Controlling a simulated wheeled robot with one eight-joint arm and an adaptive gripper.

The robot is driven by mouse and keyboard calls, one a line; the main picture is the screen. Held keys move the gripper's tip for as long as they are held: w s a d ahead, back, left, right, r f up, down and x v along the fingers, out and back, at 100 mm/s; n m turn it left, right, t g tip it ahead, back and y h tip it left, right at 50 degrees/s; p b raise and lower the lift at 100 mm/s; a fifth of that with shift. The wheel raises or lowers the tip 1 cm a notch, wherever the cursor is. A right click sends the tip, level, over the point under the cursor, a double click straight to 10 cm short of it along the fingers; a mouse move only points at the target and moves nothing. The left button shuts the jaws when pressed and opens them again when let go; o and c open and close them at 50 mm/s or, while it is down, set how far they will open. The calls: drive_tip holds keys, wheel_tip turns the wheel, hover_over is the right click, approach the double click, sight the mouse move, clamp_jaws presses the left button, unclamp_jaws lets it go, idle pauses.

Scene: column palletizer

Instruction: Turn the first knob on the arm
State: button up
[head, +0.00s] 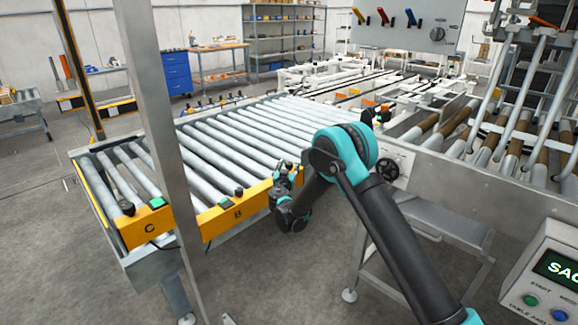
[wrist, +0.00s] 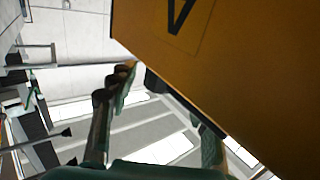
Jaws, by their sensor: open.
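A yellow panel along the front edge of the roller conveyor carries black knobs. One knob (head: 127,208) is beside the letter C and another knob (head: 239,191) is above the letter B. My gripper (head: 285,180) is at the right end of this panel, beyond B, and hides part of it. In the wrist view a yellow panel (wrist: 235,70) with a partly seen letter, perhaps A, fills the upper right. My open gripper (wrist: 165,108) is just below its edge, fingers apart. A dark part (wrist: 155,82) at that edge lies between them; I cannot tell whether it is a knob.
A grey post (head: 172,150) stands in front of the conveyor. A black handwheel (head: 388,168) is right of my arm. A grey control panel (head: 405,30) with coloured levers and a round knob is above. A control box (head: 550,280) is at lower right.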

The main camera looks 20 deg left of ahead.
drive_tip(key=shift+w, duration=0.35)
drive_tip(key=shift+c, duration=0.4)
clamp_jaws()
